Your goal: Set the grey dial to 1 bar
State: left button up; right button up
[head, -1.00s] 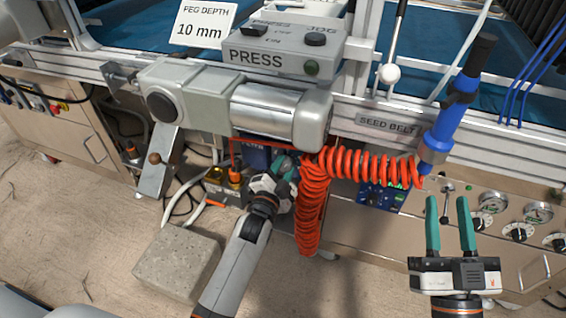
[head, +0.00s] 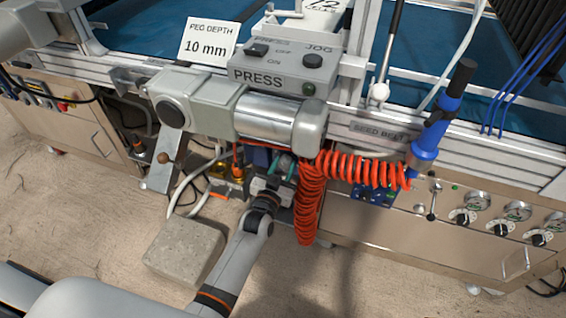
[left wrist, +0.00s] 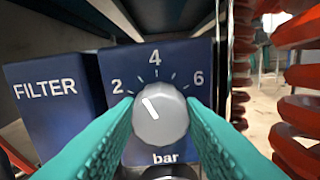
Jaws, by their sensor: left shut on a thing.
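The grey dial (left wrist: 160,118) is on the front of a dark blue box (left wrist: 180,62) marked "bar", with 2, 4 and 6 around it. Its white pointer line points up and left, between 2 and 4. My left gripper (head: 281,172) is shut on the dial, with one teal finger on each side of it in the left wrist view (left wrist: 160,125). In the head view the dial is hidden by the gripper and the press. My right gripper is not in view.
A blue box marked FILTER (left wrist: 45,100) stands left of the dial. A red coiled hose (head: 310,205) hangs just right of my left gripper. The press motor (head: 270,117) is above. A grey block (head: 185,252) lies on the floor at lower left.

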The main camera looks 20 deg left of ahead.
pick_arm(q)
jog(key=n+p, duration=0.1)
jog(key=n, duration=0.5)
jog(key=shift+n+p, duration=0.3)
jog(key=shift+p, duration=0.1)
jog(key=shift+n, duration=0.4)
jog(key=n, duration=0.2)
jog(key=shift+n, duration=1.7)
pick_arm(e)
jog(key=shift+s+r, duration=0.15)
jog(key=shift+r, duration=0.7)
